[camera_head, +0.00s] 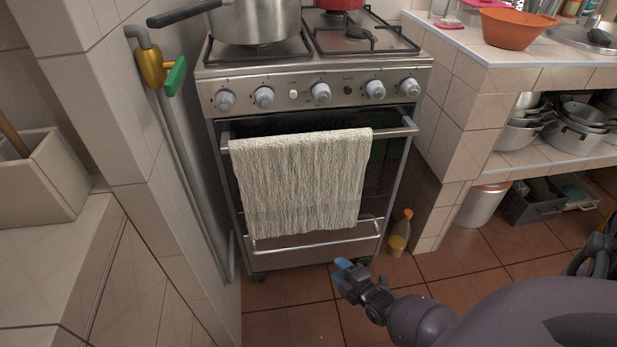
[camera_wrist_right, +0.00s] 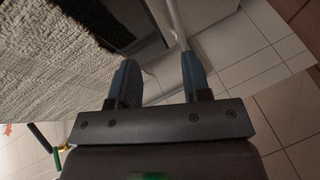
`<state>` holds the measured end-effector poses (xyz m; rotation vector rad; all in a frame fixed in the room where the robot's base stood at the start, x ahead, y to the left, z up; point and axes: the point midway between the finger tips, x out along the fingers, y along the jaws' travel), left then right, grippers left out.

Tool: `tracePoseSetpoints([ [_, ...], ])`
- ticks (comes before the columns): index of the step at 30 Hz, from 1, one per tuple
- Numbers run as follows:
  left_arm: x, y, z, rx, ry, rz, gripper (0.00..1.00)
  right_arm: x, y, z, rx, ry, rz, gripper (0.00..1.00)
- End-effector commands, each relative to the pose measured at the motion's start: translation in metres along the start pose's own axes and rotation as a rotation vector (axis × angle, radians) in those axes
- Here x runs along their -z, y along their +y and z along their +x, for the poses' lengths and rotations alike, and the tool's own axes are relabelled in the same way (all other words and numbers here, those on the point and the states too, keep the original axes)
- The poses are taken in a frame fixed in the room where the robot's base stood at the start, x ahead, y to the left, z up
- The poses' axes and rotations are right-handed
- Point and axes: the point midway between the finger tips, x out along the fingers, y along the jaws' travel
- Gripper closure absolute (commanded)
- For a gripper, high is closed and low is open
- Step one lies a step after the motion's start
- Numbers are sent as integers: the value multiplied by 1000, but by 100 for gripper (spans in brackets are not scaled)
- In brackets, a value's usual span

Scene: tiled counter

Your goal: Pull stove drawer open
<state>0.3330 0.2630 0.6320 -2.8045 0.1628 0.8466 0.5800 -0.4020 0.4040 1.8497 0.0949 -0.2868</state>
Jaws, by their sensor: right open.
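The stove (camera_head: 312,90) stands against the tiled wall. Its bottom drawer (camera_head: 300,257) looks shut and has a long metal bar handle (camera_head: 318,240) across its front. My right gripper (camera_head: 343,270) is open and empty, in front of the drawer, below and near the right part of the handle in the head view. In the right wrist view the open fingers (camera_wrist_right: 160,75) point toward the stove front, and a pale metal bar (camera_wrist_right: 174,24) lies ahead near the right finger. I cannot tell whether they touch. My left gripper is not in view.
A cream towel (camera_head: 300,180) hangs from the oven door handle (camera_head: 397,131) down to near the drawer handle. A bottle (camera_head: 399,238) stands on the floor right of the stove. A pipe (camera_head: 190,170) runs along the left wall. The floor (camera_head: 290,322) before the stove is clear.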

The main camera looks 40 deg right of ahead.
Motion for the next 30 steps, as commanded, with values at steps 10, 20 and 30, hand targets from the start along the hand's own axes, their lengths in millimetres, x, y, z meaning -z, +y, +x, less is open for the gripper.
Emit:
tracePoseSetpoints([
  [10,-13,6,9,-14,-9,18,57,-32,-27,41,-70,-53,-187,56],
  [20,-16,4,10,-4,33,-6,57,-34,-26,79,-72,-53,-193,56],
  [30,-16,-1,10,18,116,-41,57,-36,-22,130,-70,-54,-193,56],
])
